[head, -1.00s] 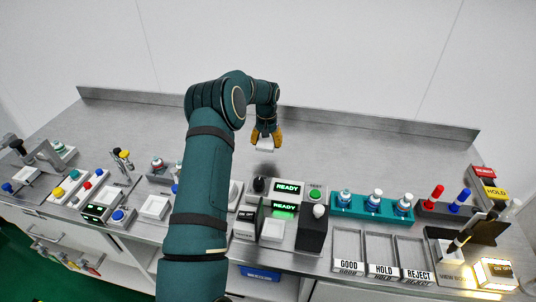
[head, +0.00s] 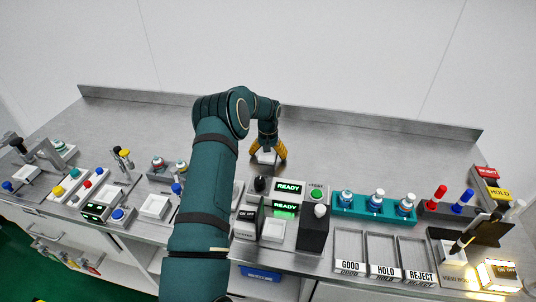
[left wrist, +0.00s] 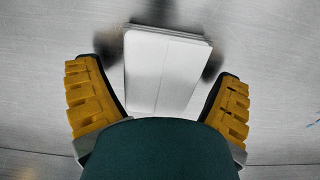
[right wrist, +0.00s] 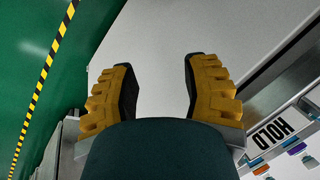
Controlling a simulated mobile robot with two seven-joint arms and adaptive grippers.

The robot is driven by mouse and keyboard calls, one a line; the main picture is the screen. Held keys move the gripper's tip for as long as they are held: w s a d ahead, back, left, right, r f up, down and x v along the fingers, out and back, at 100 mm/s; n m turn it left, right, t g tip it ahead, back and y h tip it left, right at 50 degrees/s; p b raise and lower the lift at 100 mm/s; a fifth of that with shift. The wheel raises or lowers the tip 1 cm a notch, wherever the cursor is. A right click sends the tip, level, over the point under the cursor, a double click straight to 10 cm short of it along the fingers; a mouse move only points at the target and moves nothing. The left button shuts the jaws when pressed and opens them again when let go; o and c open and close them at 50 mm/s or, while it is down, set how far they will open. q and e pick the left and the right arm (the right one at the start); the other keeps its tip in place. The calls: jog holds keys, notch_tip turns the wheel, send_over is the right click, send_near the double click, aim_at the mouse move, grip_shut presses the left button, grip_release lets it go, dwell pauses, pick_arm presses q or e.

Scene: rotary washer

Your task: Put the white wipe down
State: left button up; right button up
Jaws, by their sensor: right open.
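The white wipe (head: 266,159) is a flat, folded white rectangle at the back of the steel bench, behind the READY displays. In the left wrist view the wipe (left wrist: 163,70) lies between my left fingers, with a gap on each side. My left gripper (head: 268,154) is open around it, its yellow fingers spread and pointing down. The wipe appears to rest on the bench surface, with dark shadows beside it. My right gripper (right wrist: 158,75) shows only in its own wrist view, open and empty, away from the wipe.
The READY console (head: 284,208) stands just in front of the wipe. A teal vial rack (head: 374,212) and the GOOD, HOLD and REJECT trays (head: 382,250) are to the right. Button panels and small stations fill the left. The rear bench strip (head: 350,155) is clear.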

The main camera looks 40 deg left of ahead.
pick_arm(q)
jog(key=shift+r, duration=0.15)
notch_tip(320, 180, up, 12)
jog(key=p, duration=0.1)
dwell(0.6)
dwell(0.5)
